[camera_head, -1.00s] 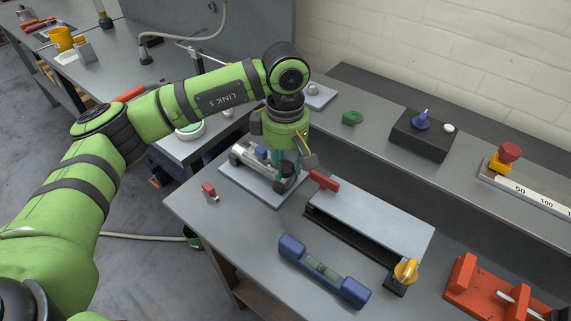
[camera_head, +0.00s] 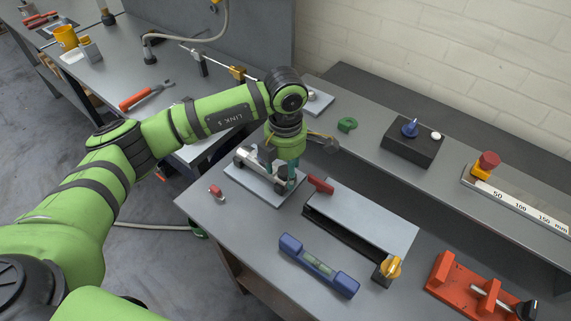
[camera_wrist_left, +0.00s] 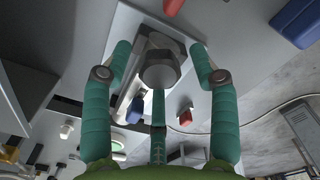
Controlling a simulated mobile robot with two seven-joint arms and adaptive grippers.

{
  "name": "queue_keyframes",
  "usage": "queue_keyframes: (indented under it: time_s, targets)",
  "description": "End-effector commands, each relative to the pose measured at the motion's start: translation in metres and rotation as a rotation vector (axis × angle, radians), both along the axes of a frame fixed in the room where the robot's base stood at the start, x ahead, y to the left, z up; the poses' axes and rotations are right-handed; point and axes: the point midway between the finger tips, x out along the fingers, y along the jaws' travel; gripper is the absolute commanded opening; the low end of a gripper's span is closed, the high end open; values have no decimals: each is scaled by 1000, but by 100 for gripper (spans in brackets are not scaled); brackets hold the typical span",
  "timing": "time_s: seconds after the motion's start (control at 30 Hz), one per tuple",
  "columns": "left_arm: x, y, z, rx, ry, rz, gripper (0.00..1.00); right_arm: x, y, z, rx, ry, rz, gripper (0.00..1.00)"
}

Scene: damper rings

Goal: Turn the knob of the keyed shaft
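A metal cylinder device (camera_head: 243,154) lies on a grey plate (camera_head: 262,189) on the near bench, with a dark knob at its right end. The wrist view shows this knob (camera_wrist_left: 160,68) as a dark, faceted end. My left gripper (camera_head: 281,178) points down over that end. In the left wrist view my left gripper (camera_wrist_left: 160,62) has its green fingers spread around the knob, with gaps at both sides; contact by the third finger cannot be told. An orange bracket (camera_head: 446,277) carries a metal shaft (camera_head: 490,296) with a black knob (camera_head: 526,310). My right gripper is out of view.
A red-handled grey slide unit (camera_head: 362,222) and a blue handled bar (camera_head: 318,265) lie close to the right of the plate. A small red item (camera_head: 216,192) lies left of it. A black box with a blue knob (camera_head: 410,143) stands behind.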

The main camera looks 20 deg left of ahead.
Motion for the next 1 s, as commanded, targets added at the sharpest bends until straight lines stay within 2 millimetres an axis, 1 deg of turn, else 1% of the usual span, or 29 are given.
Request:
queue_keyframes:
  time_s: [0.17,0.63,1.0]
  targets:
    - [0,0,2,0,-1,-1,60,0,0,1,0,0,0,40]
    - [0,0,20,0,-1,-1,60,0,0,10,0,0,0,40]
    - [0,0,21,0,-1,-2,60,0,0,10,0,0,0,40]
